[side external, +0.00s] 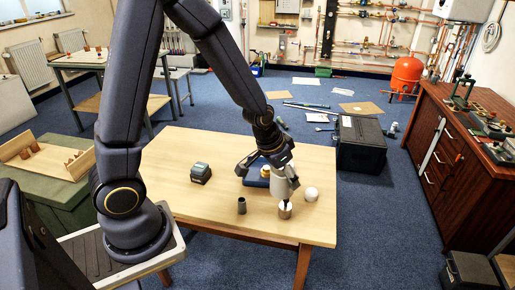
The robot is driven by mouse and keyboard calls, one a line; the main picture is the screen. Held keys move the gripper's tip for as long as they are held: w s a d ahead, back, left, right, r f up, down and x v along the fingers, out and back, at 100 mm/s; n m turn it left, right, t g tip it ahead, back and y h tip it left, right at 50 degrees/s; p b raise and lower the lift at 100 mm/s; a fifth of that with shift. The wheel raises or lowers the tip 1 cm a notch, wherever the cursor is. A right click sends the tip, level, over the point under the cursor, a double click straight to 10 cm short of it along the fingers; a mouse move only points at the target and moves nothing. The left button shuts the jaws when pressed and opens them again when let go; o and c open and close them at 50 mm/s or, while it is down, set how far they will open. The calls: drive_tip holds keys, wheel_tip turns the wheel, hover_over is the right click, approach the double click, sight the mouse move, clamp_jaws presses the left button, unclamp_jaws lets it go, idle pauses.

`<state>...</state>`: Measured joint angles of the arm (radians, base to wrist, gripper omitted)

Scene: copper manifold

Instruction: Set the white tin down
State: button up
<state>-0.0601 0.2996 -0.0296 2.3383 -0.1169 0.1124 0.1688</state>
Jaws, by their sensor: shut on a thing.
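The white tin (279,187) is a pale, upright-looking cylinder over the right half of the wooden table. My gripper (277,183) reaches down from the upper left and is shut on the tin, its dark fingers spread around it. The fingers hide part of the tin. I cannot tell whether the tin's base touches the table. A small metal cylinder (285,212) with a light top stands just in front of it.
The wooden table (190,215) also holds a white round object (311,194), a dark grey cup (242,206), a dark stacked block (201,173) and a blue object (256,179) behind the gripper. The table's front left and far left are clear.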

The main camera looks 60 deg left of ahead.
drive_tip(key=shift+s+a+f, duration=0.1)
drive_tip(key=shift+a+f, duration=0.2)
drive_tip(key=shift+a, duration=0.35)
drive_tip(key=shift+s+a+f, duration=0.1)
drive_tip(key=shift+a+f, duration=0.15)
drive_tip(key=shift+a, duration=0.4)
drive_tip(key=s+a+f+n, duration=0.1)
drive_tip(key=s+a+f, duration=0.1)
drive_tip(key=s+a, duration=0.3)
drive_tip(key=s+a+f+n+y, duration=0.1)
drive_tip(key=s+a+f, duration=0.2)
drive_tip(key=a, duration=0.5)
drive_tip(key=s+a+f+n, duration=0.1)
drive_tip(key=s+a+f, duration=0.1)
drive_tip(key=s+a, duration=0.3)
drive_tip(key=shift+n, duration=0.3)
drive_tip(key=f, duration=0.2)
drive_tip(key=a+f, duration=0.1)
drive_tip(key=f, duration=0.4)
drive_tip(key=shift+a+f, duration=0.25)
drive_tip(key=shift+f, duration=0.35)
drive_tip(key=shift+f, duration=0.1)
drive_tip(key=o, duration=1.4)
